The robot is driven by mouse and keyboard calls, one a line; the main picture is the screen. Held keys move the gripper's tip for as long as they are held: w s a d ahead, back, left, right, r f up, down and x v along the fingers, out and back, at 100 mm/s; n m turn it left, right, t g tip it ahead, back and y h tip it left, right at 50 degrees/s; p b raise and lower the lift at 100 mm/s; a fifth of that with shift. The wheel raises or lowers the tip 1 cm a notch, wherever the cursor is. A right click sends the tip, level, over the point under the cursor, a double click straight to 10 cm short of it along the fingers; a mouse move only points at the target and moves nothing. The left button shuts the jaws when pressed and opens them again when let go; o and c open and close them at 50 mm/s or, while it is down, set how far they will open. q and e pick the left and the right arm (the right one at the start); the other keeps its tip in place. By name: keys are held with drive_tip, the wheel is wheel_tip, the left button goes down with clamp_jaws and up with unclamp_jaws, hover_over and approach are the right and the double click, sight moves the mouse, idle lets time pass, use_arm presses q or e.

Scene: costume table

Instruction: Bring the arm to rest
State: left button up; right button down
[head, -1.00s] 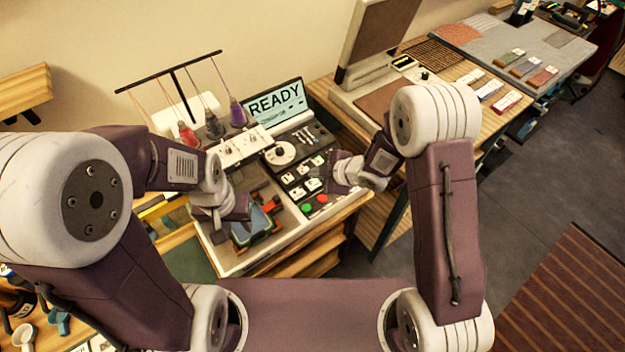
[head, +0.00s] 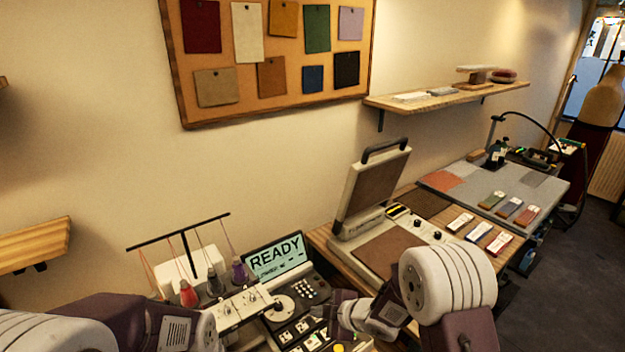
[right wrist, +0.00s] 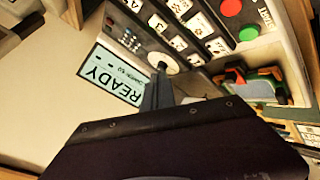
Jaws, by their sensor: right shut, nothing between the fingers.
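My right arm comes in from the lower right in the head view. Its gripper (head: 331,312) is over the control panel of the embroidery machine (head: 297,290), pointing left. In the right wrist view the narrow fingers of this gripper (right wrist: 160,75) are together and hold nothing. The machine's READY screen (right wrist: 112,75) and buttons lie beyond them. I cannot tell the gap between fingertips and panel. My left arm shows at the lower left of the head view, with its gripper below the picture edge.
Thread spools (head: 189,294) stand under a dark thread rack (head: 180,232) by the machine. An open heat press (head: 372,190) is to the right. A grey table (head: 500,180) holds small colored cards. A wall shelf (head: 440,97) and swatch board (head: 275,108) are above.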

drive_tip(key=w+d+r+m+t+h, duration=0.1)
drive_tip(key=d+r+m+t+h, duration=0.2)
drive_tip(key=d+r, duration=0.55)
drive_tip(key=s+d+m+g+h, duration=0.2)
drive_tip(key=s+d+m+h, duration=0.15)
drive_tip(key=d+m, duration=0.25)
drive_tip(key=s+d+f+m+g, duration=0.1)
drive_tip(key=s+f+m+g, duration=0.1)
drive_tip(key=s+m, duration=0.3)
drive_tip(key=s+f+m+g, duration=0.3)
drive_tip(key=s+m+g, duration=0.1)
drive_tip(key=s, duration=0.9)
drive_tip(key=shift+d+f+m+g, duration=0.3)
drive_tip(key=shift+d+m+g, duration=0.05)
drive_tip(key=shift+m+g, duration=0.05)
drive_tip(key=shift+s, duration=0.2)
